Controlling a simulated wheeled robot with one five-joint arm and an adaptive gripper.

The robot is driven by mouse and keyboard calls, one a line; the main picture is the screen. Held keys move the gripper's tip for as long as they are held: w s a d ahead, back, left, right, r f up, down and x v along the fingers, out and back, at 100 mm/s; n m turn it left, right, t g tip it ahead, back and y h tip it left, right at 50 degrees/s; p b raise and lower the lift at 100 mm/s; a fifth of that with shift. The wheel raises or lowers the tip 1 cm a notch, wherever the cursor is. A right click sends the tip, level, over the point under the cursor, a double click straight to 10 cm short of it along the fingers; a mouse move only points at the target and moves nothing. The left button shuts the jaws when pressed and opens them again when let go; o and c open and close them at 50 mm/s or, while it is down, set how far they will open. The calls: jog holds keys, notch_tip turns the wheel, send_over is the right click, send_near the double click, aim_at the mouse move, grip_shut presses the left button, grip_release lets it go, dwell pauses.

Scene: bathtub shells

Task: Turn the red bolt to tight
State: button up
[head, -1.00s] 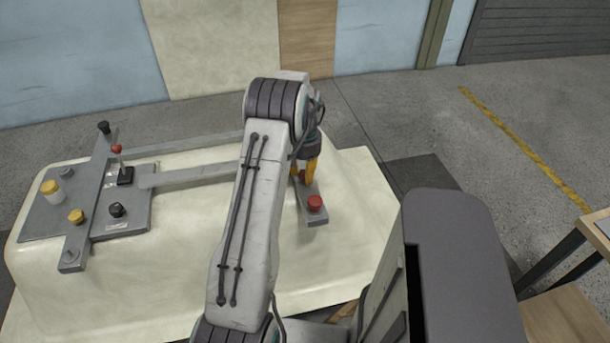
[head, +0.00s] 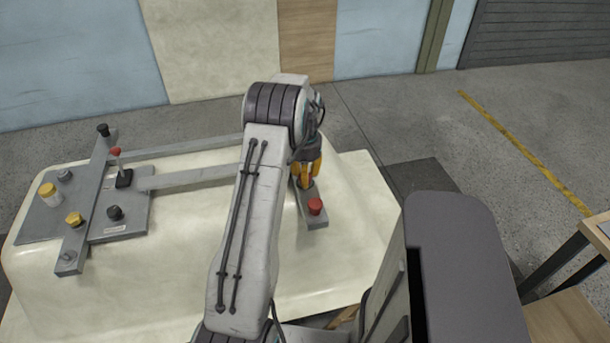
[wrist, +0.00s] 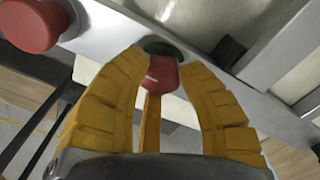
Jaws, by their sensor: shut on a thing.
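The red bolt (wrist: 163,76) sits on a dark green round base on the grey bar, in the middle of the wrist view. A small pale mark shows on it. The yellow fingers of my gripper (wrist: 158,78) stand around it and are shut on it. In the head view my gripper (head: 306,184) points down at the grey bar (head: 313,223) on the right part of the cream tub shell. The bolt is hidden there by the fingers.
A wider red knob (head: 315,206) stands on the bar's near end, close to my gripper; it also shows in the wrist view (wrist: 35,22). A grey panel (head: 130,225) with a lever, knobs and yellow caps lies at the left. The cream shell (head: 190,270) between is clear.

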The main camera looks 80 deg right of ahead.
jog(key=shift+f, duration=0.1)
jog(key=o, duration=1.2)
notch_tip(320, 180, up, 12)
dwell(0.8)
